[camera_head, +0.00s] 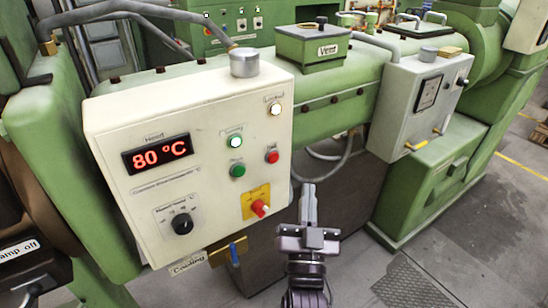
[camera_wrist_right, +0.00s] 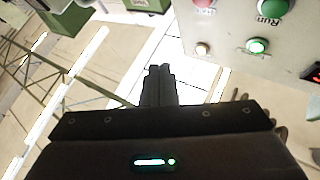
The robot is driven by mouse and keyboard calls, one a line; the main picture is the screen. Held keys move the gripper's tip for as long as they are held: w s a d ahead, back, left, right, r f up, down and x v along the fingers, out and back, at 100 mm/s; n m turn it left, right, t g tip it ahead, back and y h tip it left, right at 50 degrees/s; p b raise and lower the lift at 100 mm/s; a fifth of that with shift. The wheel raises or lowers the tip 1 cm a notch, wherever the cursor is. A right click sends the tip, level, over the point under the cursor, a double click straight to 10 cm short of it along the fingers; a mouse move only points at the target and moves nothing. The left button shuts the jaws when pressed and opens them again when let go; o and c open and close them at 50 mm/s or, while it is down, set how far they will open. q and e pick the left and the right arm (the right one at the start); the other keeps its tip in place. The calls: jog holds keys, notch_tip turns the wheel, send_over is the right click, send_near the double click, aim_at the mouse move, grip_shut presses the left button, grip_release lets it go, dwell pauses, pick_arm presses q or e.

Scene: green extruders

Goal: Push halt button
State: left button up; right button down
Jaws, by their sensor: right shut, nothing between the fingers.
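A cream control box (camera_head: 130,220) stands at the left of the head view. A red push button (camera_head: 272,157) is on its right side, beside a green button (camera_head: 238,171); its label is too small to read. In the right wrist view the red button (camera_wrist_right: 204,3) is cut off by the top edge, beside the green button (camera_wrist_right: 276,8) marked Run. My right gripper (camera_head: 308,190) is shut and empty, fingers pointing up, just right of the box's lower right corner and below the red button. Its fingers (camera_wrist_right: 158,72) are apart from the panel. My left gripper is not in view.
A red knob on a yellow plate (camera_head: 249,194) sits below the red button, close to my gripper. A white light (camera_head: 275,109), a lit green light (camera_head: 235,141) and a black dial (camera_head: 182,224) are also on the panel. A grey box (camera_head: 398,110) stands at right.

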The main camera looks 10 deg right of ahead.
jog(key=shift+w, duration=0.1)
jog(key=b, duration=0.2)
send_near(273, 158)
jog(key=w+d+r, duration=0.3)
jog(key=w, duration=0.1)
jog(key=shift+d+r, duration=0.25)
jog(key=shift+d, duration=0.1)
jog(key=shift+w, duration=0.1)
jog(key=shift+w, duration=0.1)
dwell(1.4)
jog(key=shift+w+a, duration=0.15)
jog(key=shift+w, duration=0.15)
jog(key=shift+w+a+b, duration=0.1)
jog(key=shift+w+b, duration=0.25)
jog(key=shift+b, duration=0.05)
dwell(0.5)
jog(key=shift+s, duration=0.2)
jog(key=shift+s+d, duration=0.25)
jog(key=shift+s, duration=0.35)
